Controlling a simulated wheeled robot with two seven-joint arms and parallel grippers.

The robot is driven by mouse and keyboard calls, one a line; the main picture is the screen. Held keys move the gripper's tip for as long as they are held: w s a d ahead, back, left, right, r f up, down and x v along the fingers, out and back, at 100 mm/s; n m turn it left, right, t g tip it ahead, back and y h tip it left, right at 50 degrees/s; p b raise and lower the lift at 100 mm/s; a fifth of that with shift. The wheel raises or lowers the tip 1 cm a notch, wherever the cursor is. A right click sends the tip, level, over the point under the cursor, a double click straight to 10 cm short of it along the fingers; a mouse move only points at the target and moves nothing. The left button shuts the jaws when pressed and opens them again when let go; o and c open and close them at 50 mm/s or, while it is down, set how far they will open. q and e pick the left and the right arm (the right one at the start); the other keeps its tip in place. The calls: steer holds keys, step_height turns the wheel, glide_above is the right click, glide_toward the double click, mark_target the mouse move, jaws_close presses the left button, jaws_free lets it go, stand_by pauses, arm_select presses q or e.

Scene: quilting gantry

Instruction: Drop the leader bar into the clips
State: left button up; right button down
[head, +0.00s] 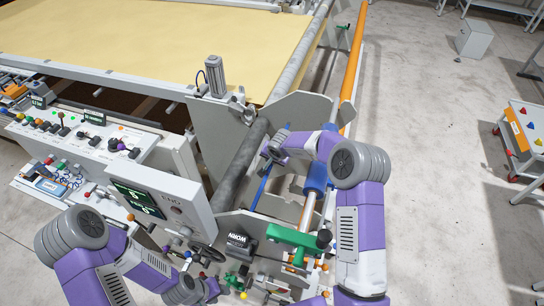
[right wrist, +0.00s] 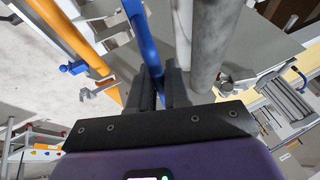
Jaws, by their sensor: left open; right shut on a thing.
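A thin blue bar (head: 262,186), which I take for the leader bar, runs lengthwise beside the grey roller. In the right wrist view the blue bar (right wrist: 143,40) passes down between my right gripper's dark fingers (right wrist: 158,84). My right gripper (head: 270,152) is shut on it; in the head view its fingers are partly hidden by its wrist. My left gripper (head: 178,256) is open and empty, low beside the control panel, apart from the bar. A small blue fitting (right wrist: 75,68) and a metal bracket (right wrist: 97,88) sit by the orange bar; I cannot tell whether they are clips.
A grey roller (head: 240,165) and an orange bar (head: 353,70) run along the frame. The END panel (head: 160,200), a handwheel and a green lever (head: 290,237) crowd the near end. Yellow fabric (head: 150,40) covers the bed.

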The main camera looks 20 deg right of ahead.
step_height(320, 180, down, 7)
steer(key=shift+r, duration=0.2)
stand_by(0.6)
steer(key=shift+s+f, duration=0.1)
stand_by(0.4)
steer(key=c, duration=1)
jaws_free()
steer(key=v, duration=0.7)
steer(key=shift+r, duration=0.3)
